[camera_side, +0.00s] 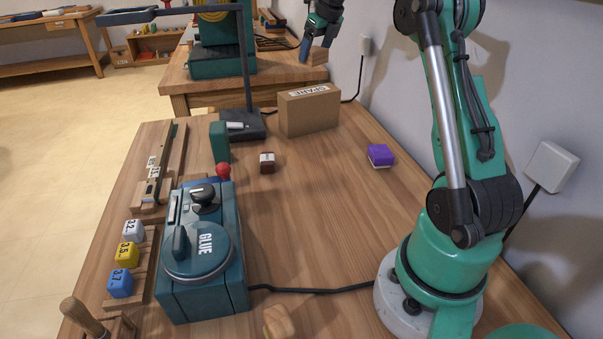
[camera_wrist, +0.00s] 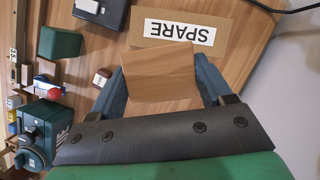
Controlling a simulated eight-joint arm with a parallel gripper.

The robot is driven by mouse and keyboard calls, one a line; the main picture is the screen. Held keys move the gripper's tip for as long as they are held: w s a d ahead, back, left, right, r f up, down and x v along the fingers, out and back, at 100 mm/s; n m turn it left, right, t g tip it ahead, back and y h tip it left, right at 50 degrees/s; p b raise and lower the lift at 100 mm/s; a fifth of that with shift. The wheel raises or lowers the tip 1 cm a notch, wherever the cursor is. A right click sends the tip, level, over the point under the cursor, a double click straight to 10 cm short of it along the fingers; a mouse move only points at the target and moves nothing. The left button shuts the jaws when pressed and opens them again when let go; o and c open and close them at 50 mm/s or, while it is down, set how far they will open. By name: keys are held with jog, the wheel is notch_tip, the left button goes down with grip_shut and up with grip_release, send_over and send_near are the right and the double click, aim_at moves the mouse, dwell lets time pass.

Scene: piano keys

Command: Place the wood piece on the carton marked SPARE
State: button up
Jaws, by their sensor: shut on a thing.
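My gripper (camera_side: 314,52) is high above the back of the bench in the side view, shut on the wood piece (camera_side: 318,56). The wood piece (camera_wrist: 160,73) shows large and light brown between my two blue fingers in the wrist view. The carton marked SPARE (camera_side: 309,111) is a brown box standing on the bench below my gripper. Its top, with the white SPARE label, also shows in the wrist view (camera_wrist: 181,30), just beyond the wood piece. The wood piece is apart from the carton and above it, and hides part of it in the wrist view.
A purple block (camera_side: 380,155) and a small brown-and-white block (camera_side: 267,163) lie in front of the carton. A dark lamp base (camera_side: 243,125) stands left of it. The teal GLUE machine (camera_side: 202,250) is at front left. The middle of the bench (camera_side: 310,220) is clear.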

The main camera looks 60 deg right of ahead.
aim_at(310, 94)
jog(key=shift+w+d+f+m+h, duration=0.3)
jog(key=shift+w+d+m, duration=0.25)
jog(key=shift+d, duration=0.25)
jog(key=shift+d+f, duration=0.1)
jog(key=shift+f, duration=0.25)
jog(key=shift+m, duration=0.25)
jog(key=shift+f, duration=3.7)
